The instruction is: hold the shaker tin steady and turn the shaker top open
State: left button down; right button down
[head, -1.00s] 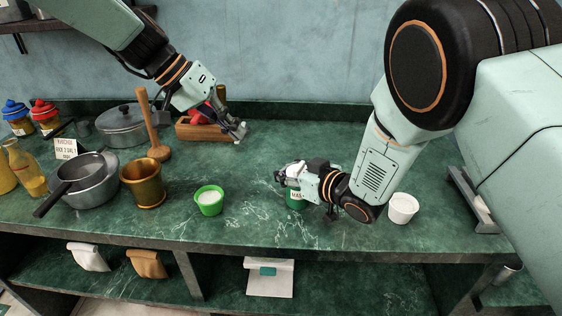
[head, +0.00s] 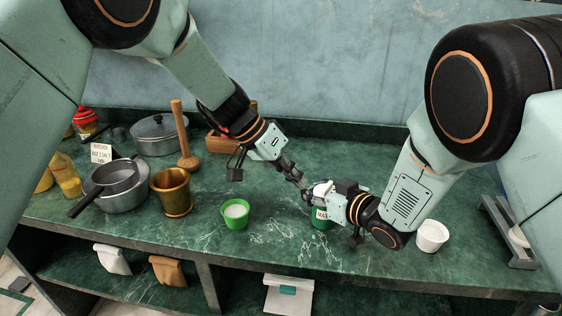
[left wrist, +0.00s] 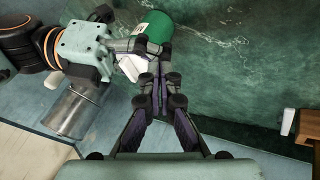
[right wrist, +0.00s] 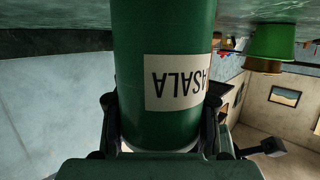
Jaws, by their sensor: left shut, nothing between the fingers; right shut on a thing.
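The shaker tin is green with a white label reading "MASALA"; it stands near the counter's front in the head view (head: 321,224) and fills the middle of the right wrist view (right wrist: 165,30). My right gripper (head: 324,196) is shut on the tin, one finger on each side of it. My left gripper (head: 302,186) is shut and empty, just left of the right gripper and the tin. In the left wrist view, its closed fingertips (left wrist: 158,58) are close to the green tin (left wrist: 155,27). I cannot tell whether they touch it. The shaker top is largely hidden by the grippers.
A green cup of white stuff (head: 235,220) stands left of the tin, a white cup (head: 432,241) to its right. A brass mortar (head: 172,200), pans (head: 125,200), a lidded pot (head: 155,145) and a wooden box (head: 218,144) stand further left. The counter between is clear.

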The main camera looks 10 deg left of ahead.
aim_at(322, 195)
pick_arm(q)
jog(key=shift+s+d+r, duration=0.1)
jog(key=shift+s+d, duration=0.25)
jog(key=shift+d, duration=0.45)
jog(key=shift+s+d+r, duration=0.1)
jog(key=shift+s+d, duration=0.25)
jog(key=shift+d, duration=0.4)
jog(key=shift+s+d, duration=0.35)
jog(key=shift+d, duration=0.05)
jog(key=shift+s+d, duration=0.25)
jog(key=shift+s, duration=0.15)
jog(key=shift+w+f, duration=0.1)
jog(key=shift+w, duration=0.05)
